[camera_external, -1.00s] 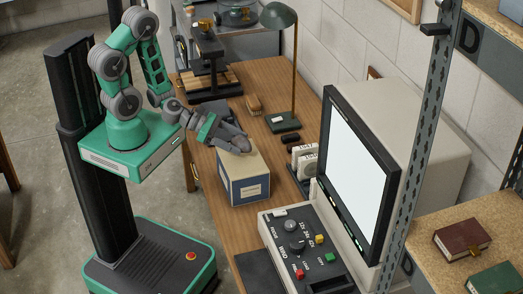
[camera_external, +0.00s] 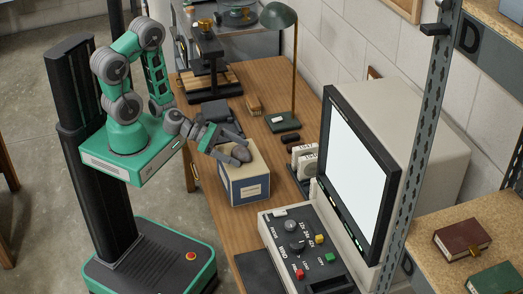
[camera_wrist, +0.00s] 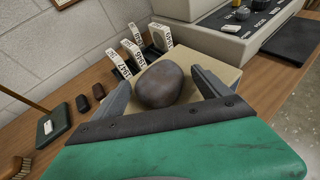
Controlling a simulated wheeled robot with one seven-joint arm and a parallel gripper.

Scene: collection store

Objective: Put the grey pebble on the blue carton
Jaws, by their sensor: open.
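The blue carton (camera_external: 248,188), with a cream top and a pale label, stands upright on the wooden table. In the wrist view its tan top (camera_wrist: 215,70) shows around and behind the pebble. The grey pebble (camera_external: 241,154), rounded and dark, appears to rest on the carton's top. In the wrist view the pebble (camera_wrist: 160,86) lies between my fingers, with a gap on the right side. My gripper (camera_external: 232,147) is open, just above the carton's top. The pebble's underside is hidden.
A large grey screen machine (camera_external: 360,170) and its control panel (camera_external: 300,245) stand right of the carton. Numbered white tags in a rack (camera_wrist: 132,50) are close behind it. A green lamp (camera_external: 283,123) and a brush (camera_external: 253,104) are farther back.

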